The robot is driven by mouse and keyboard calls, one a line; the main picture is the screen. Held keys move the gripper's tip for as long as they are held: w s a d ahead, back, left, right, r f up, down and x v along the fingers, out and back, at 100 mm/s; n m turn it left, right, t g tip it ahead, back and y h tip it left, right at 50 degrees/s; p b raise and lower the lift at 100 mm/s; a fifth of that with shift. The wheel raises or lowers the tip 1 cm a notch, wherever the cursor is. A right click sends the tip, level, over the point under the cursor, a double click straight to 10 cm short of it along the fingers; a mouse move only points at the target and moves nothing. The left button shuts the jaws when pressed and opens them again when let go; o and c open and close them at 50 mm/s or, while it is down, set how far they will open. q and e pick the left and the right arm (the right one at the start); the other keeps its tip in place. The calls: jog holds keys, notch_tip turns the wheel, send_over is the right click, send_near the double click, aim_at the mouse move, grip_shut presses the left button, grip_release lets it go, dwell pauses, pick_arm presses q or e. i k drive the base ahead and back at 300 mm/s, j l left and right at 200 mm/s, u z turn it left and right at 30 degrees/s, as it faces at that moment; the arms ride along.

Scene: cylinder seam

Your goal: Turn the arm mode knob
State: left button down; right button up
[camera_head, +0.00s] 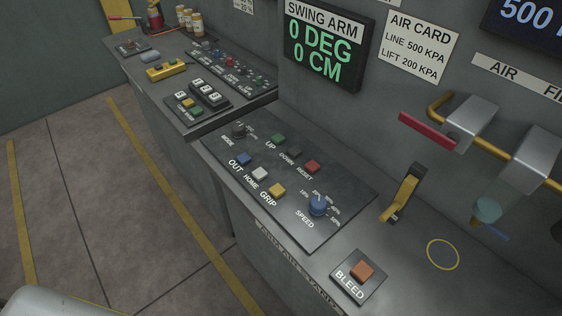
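The mode knob (239,130) is a small dark knob at the far left corner of the swing arm control panel (340,196). A "MODE" label lies beside it, and small markings near it are too small to read. Which setting it points to I cannot tell. On the wall behind, the swing arm display (322,45) reads 0 DEG and 0 CM. Neither of my grippers is in view, and nothing touches the knob.
The panel also has several coloured buttons and a blue speed knob (318,205). A bleed button (362,270), a yellow lever (402,196) and a red-handled pipe valve (428,132) are to the right. Another console (150,95) stands at the left. The floor (75,210) there is clear.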

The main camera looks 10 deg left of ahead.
aim_at(238, 129)
jog(key=k+j+u, duration=0.15)
jog(key=u, duration=0.35)
jog(key=k+j+u, duration=0.25)
jog(key=u, duration=0.25)
jog(key=k+j, duration=0.05)
